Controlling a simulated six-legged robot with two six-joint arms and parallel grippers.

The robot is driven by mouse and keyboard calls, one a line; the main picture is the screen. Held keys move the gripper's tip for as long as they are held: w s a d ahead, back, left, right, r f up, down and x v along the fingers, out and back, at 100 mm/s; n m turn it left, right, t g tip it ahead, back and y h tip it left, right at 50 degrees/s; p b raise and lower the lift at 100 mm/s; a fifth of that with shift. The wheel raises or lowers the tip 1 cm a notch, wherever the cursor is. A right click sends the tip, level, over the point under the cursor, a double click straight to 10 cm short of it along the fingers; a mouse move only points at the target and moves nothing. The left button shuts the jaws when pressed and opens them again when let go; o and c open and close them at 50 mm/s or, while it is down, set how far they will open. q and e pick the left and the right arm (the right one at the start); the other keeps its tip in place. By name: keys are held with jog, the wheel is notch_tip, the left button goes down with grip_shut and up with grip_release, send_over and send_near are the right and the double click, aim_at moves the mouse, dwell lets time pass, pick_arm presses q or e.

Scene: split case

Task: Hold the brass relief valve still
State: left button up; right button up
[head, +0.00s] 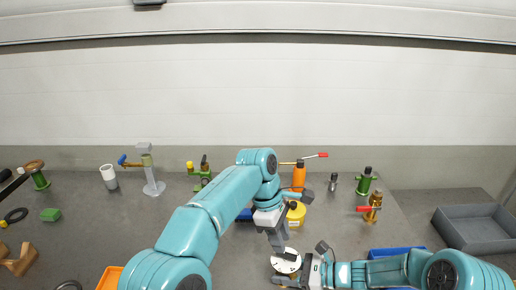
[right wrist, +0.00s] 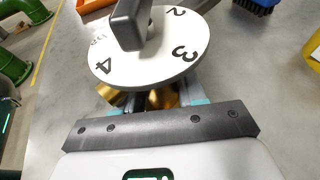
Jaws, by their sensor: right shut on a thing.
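The brass relief valve shows in the right wrist view as brass parts (right wrist: 163,98) below a round white dial (right wrist: 150,62) with black numerals. In the head view the white dial (head: 285,263) lies at bottom centre, and the brass body is mostly hidden. My right gripper (head: 288,280) comes in from the right, below the dial, and is shut on the brass body. My left gripper (head: 281,242) points down at the dial from above. A dark grey block over the dial in the right wrist view looks like its finger; its jaw opening cannot be made out.
An orange bottle (head: 299,178) and a yellow part (head: 296,212) stand behind the left gripper. A brass valve with a red handle (head: 374,207) and a green fitting (head: 366,181) stand right. A grey tray (head: 481,228) lies far right, a blue bin (head: 396,252) behind my right arm.

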aim_at(286, 256)
pick_arm(q)
jog(key=shift+x, duration=2.05)
grip_shut()
